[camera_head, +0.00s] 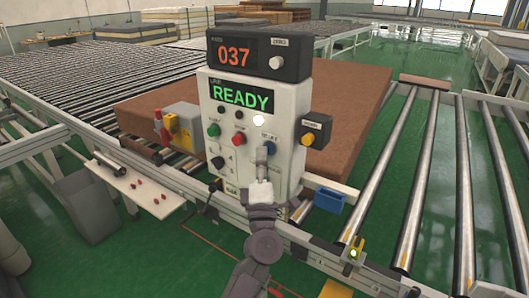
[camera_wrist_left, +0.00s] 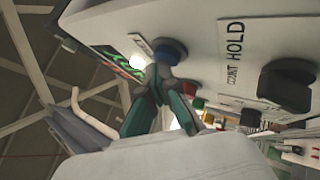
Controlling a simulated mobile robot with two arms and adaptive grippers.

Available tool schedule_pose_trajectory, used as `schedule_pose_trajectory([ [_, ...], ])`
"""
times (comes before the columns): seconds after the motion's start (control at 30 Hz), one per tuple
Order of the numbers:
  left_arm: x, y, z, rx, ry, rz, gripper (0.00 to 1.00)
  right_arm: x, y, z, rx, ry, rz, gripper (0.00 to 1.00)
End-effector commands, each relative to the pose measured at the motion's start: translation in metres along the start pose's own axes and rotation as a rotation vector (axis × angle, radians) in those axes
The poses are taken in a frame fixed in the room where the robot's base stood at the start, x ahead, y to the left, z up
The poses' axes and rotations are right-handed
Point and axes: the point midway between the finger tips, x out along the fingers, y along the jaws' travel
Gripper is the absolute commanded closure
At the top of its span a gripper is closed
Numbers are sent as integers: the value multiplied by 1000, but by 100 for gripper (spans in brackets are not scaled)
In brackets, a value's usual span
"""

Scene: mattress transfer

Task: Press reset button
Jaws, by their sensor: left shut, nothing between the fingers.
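A white control panel (camera_head: 224,160) stands in the middle of the head view, with a green READY display (camera_head: 242,97). It carries a green button (camera_head: 213,130), a red button (camera_head: 239,139) and a blue button (camera_head: 270,137); the blue one's label is too small to read. My left gripper (camera_head: 262,152) is shut and empty, with its tips just below the blue button in the head view. In the left wrist view, the shut fingertips (camera_wrist_left: 158,76) are close to the blue button (camera_wrist_left: 170,49). I cannot tell whether they touch it. My right gripper is out of view.
A black counter box (camera_head: 258,55) reading 037 sits atop the panel. A brown mattress (camera_head: 355,110) lies behind, among roller conveyors (camera_head: 410,210).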

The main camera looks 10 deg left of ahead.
Motion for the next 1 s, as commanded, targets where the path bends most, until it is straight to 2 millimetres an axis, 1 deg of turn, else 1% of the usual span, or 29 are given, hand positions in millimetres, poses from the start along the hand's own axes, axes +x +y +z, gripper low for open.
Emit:
schedule_pose_trajectory([
  [0.47, 1, 0, 1, -1, -2, 0, 100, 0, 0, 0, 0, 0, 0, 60],
  [1.0, -17, 12, -12, 0, -1, 0, 100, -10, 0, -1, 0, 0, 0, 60],
])
